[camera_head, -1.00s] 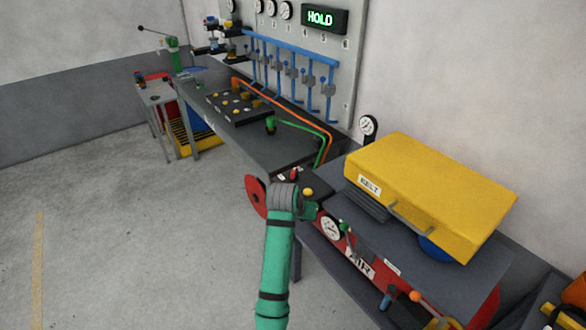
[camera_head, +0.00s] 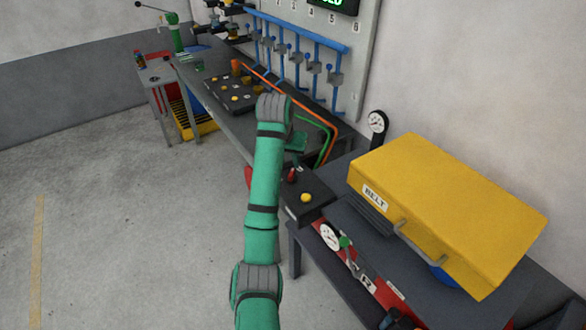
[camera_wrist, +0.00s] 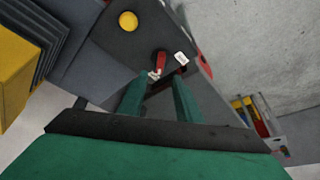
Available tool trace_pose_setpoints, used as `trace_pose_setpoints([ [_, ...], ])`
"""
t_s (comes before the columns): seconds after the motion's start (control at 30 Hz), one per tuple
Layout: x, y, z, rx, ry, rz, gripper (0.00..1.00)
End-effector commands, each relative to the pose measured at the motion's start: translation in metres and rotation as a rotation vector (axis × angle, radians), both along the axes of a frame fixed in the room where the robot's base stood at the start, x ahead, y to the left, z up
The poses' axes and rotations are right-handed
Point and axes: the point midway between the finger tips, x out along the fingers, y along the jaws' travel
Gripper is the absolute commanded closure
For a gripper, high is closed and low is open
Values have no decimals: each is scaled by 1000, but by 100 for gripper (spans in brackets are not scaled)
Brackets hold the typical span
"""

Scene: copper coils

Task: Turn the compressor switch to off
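The compressor switch is a small red lever; in the head view the red lever (camera_head: 292,175) stands on a dark control box (camera_head: 318,189) beside a yellow knob (camera_head: 306,197). In the wrist view, the red lever (camera_wrist: 160,63) lies just ahead of my gripper (camera_wrist: 163,80), in line with the gap between its two green fingers. The fingers are apart, with nothing held. Small white labels flank the lever, their text too small to read. In the head view my gripper (camera_head: 297,143) is small and partly hidden behind my arm, beyond the lever.
A yellow belt cover (camera_head: 445,205) stands to the right of the box, with a pressure gauge (camera_head: 377,122) behind it. A workbench (camera_head: 222,120) with blue pipes (camera_head: 300,35) and orange and green hoses (camera_head: 325,150) runs behind. The floor at left is clear.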

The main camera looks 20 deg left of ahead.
Motion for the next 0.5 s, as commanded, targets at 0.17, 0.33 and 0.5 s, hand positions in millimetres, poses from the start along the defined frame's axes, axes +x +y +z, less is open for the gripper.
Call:
trace_pose_setpoints([
  [0.17, 12, 1, -32, 0, 3, 0, 69],
  [0.33, 22, 1, -56, 0, 2, 0, 69],
  [0.5, 29, -1, -70, 0, 1, -3, 69],
])
